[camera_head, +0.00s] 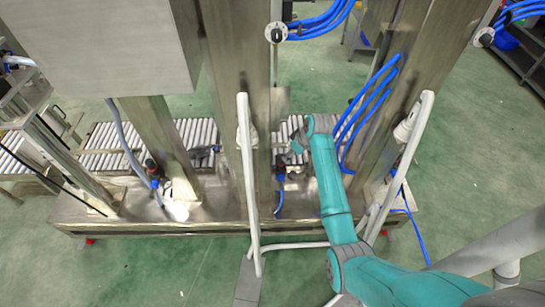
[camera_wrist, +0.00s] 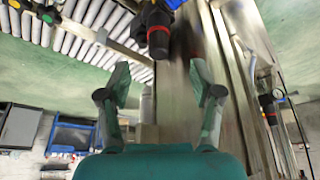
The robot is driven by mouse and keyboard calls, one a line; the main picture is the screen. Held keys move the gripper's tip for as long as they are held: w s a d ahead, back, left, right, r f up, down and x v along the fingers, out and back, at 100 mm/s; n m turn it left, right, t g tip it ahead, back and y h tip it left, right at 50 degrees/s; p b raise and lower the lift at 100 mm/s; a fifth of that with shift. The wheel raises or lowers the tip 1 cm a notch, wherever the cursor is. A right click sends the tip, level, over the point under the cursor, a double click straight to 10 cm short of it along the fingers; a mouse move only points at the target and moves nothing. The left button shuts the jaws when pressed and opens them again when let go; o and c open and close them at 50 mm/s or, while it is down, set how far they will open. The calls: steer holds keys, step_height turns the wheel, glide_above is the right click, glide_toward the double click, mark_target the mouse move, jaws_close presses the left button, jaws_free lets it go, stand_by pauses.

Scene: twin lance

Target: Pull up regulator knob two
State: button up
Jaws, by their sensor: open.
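My gripper (camera_head: 288,152) is at the middle column's right side in the head view. In the wrist view my gripper (camera_wrist: 160,86) has its two fingers wide apart with nothing between them. A black regulator knob with a red ring (camera_wrist: 157,30) shows beyond the fingertips, near the top middle. A dark regulator (camera_head: 280,168) with a blue hose sits just below my gripper in the head view. Another regulator, black and red (camera_head: 151,168), is on the left column. The frames show no number on either knob.
Steel columns (camera_head: 240,60) and white upright bars (camera_head: 250,190) stand close to my arm. Blue hoses (camera_head: 365,115) hang on the right. A roller conveyor (camera_head: 195,132) runs behind. In the wrist view, a regulator with a gauge (camera_wrist: 278,94) is at right.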

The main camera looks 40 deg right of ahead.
steer(key=x, duration=1)
steer(key=shift+w+d, duration=0.1)
steer(key=shift+w, duration=0.4)
